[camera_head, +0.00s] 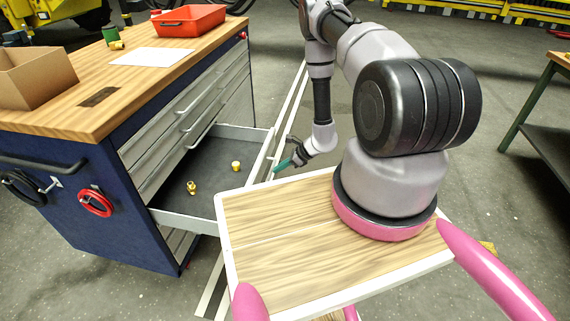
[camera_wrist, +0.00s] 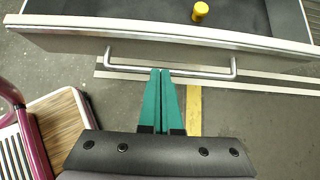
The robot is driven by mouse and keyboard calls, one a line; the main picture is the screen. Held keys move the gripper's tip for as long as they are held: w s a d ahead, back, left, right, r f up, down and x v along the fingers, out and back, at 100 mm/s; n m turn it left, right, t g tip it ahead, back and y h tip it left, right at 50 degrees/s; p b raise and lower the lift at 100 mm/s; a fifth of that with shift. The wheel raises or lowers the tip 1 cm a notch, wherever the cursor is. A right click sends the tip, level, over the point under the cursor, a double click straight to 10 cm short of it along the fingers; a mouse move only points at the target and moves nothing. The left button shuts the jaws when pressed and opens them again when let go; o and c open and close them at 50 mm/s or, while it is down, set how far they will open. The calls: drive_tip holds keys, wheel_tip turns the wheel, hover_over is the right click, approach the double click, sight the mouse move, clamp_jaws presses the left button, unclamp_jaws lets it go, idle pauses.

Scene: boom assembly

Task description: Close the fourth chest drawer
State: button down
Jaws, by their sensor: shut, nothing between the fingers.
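The fourth chest drawer (camera_head: 180,222) is pulled out from the blue tool chest (camera_head: 95,200), below several shut drawers. Its dark floor holds a brass fitting (camera_head: 191,187) and a yellow cap-like piece (camera_head: 236,166). In the wrist view, the drawer front (camera_wrist: 200,45) crosses the top, with its bar handle (camera_wrist: 175,74) below the rim. My gripper (camera_wrist: 162,72) has its green fingers shut, with the tips at the middle of the handle; I cannot tell if they touch it. In the head view my gripper (camera_head: 281,166) is just outside the drawer front.
The chest's wooden top carries a red tray (camera_head: 188,20), a cardboard box (camera_head: 35,78), a white sheet (camera_head: 152,56) and a green can. A red tape roll (camera_head: 95,202) hangs on the chest's side. A green-legged table (camera_head: 530,110) stands at right. The floor beyond the arm is open.

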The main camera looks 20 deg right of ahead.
sight(257, 174)
drive_tip(key=w+a, duration=0.1)
drive_tip(key=w+a+f, duration=0.1)
drive_tip(key=a, duration=0.1)
drive_tip(key=w+a+f, duration=0.1)
drive_tip(key=a, duration=0.1)
drive_tip(key=shift+f, duration=0.25)
drive_tip(key=shift+w+a, duration=0.15)
drive_tip(key=shift+a, duration=0.15)
drive_tip(key=shift+a, duration=0.1)
